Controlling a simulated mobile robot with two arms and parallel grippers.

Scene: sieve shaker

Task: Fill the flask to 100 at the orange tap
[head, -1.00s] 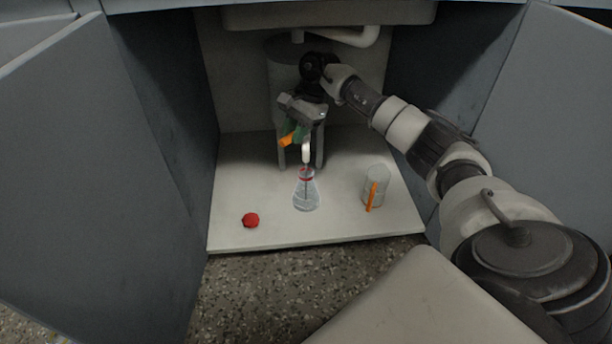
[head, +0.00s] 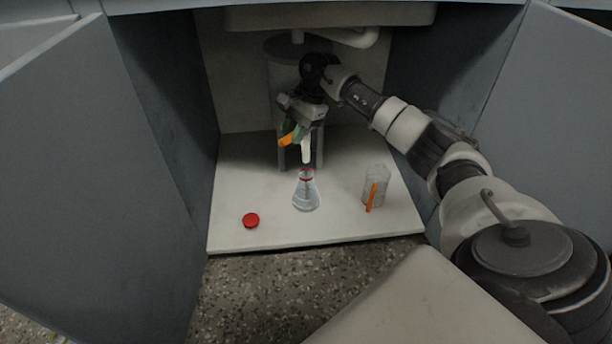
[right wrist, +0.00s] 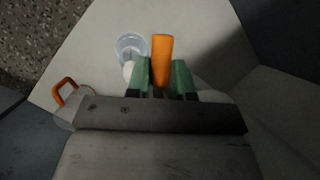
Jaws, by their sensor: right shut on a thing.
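The clear flask (head: 306,192) with a red ring at its neck stands upright on the white cabinet floor, beneath the white tap spout (head: 306,152). Liquid seems to show inside; its level against any marks is too small to read. No stream shows clearly below the spout. My right gripper (head: 293,136), with green fingers, is shut on the orange tap handle (head: 285,141). In the right wrist view the orange handle (right wrist: 161,62) sits between the green fingers, and the flask (right wrist: 131,44) shows beyond the left finger. My left gripper is not in view.
A clear cup with an orange handle (head: 376,187) stands right of the flask. A red cap (head: 251,220) lies at the front left of the cabinet floor (head: 335,232). A grey cylinder (head: 285,95) stands behind the tap. Open cabinet doors flank both sides.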

